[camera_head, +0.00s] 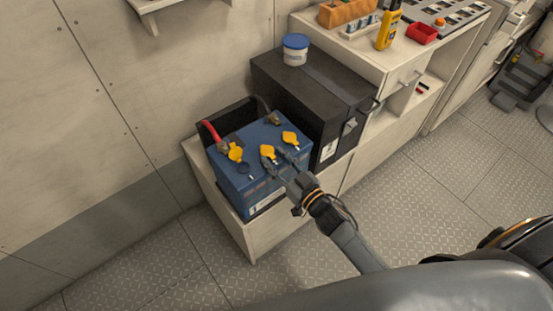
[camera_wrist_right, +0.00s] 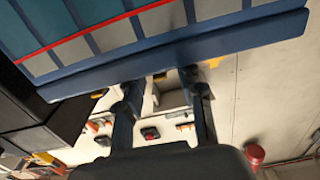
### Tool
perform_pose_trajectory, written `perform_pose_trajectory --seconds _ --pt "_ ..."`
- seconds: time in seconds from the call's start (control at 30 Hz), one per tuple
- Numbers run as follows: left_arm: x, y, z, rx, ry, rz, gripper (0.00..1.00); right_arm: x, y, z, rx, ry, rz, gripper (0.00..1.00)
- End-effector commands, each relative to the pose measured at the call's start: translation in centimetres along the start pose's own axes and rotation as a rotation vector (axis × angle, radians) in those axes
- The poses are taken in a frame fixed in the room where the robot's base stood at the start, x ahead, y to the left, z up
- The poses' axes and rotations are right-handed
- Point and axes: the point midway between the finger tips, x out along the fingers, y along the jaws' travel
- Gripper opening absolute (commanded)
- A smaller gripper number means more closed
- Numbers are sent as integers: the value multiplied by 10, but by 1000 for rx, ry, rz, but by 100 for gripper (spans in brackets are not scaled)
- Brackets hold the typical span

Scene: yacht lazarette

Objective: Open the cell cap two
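A blue battery (camera_head: 262,170) stands in a pale bench recess in the head view, with three yellow caps on top: a left one (camera_head: 235,152), a middle one (camera_head: 267,152) and a right one (camera_head: 289,138). A dark round spot (camera_head: 243,169) lies just in front of the left cap. No cap numbers are legible. My right gripper (camera_head: 278,163) is at the battery's front top edge, close to the middle cap; contact cannot be told. In the right wrist view its two fingers (camera_wrist_right: 165,96) are apart with nothing gripped, and the battery's side (camera_wrist_right: 150,40) fills the top. My left gripper is out of view.
A red cable (camera_head: 211,133) reaches the battery's left terminal. A black case (camera_head: 313,95) with a white-and-blue tub (camera_head: 295,50) on it stands close behind to the right. A counter (camera_head: 360,50) holds a yellow meter (camera_head: 388,28) and a red bin (camera_head: 422,33). The floor in front is clear.

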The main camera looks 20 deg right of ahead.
Motion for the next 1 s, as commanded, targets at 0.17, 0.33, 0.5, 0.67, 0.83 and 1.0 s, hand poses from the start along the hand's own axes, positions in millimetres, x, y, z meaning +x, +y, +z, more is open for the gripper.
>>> perform_pose_trajectory --seconds 0.17,0.33,0.5,0.67,0.83,1.0 --pt "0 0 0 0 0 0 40 0 0 0 1 0 0 38" --pt "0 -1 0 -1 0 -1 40 0 0 0 0 0 0 9" --pt "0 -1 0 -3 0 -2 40 0 0 0 0 1 0 0" --pt "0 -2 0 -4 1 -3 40 1 0 -1 0 2 0 0" --pt "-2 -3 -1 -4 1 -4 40 1 0 -3 0 1 0 0" --pt "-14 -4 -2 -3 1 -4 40 2 0 -8 -1 -21 0 0"
